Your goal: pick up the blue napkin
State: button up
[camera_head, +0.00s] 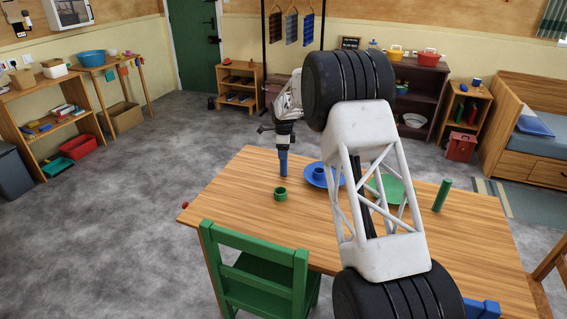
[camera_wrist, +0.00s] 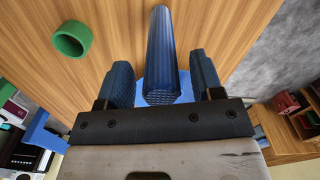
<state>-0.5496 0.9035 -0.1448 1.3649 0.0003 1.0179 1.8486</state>
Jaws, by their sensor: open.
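The blue napkin (camera_head: 283,165) is a rolled, ridged cylinder standing upright on the wooden table (camera_head: 235,190). In the wrist view, the blue napkin (camera_wrist: 161,50) rises between my fingers, its textured near end closest to me. My gripper (camera_head: 283,146) is above it in the head view. In the wrist view my gripper (camera_wrist: 164,78) is open, with one blue finger on each side of the roll and a visible gap to each.
A green ring (camera_head: 280,194) stands near the napkin. A blue plate (camera_head: 312,181) with a small blue ring, and a green plate (camera_head: 396,189), lie to the right. A green roll (camera_head: 442,195) stands farther right. A green chair (camera_head: 255,262) is at the front edge.

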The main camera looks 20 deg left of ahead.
jog(key=shift+c, duration=0.4)
grip_shut()
jog(key=shift+r, duration=5.05)
jog(key=shift+d, duration=0.15)
jog(key=w+d, duration=0.4)
jog(key=d, duration=1)
jog(key=shift+d+f, duration=0.3)
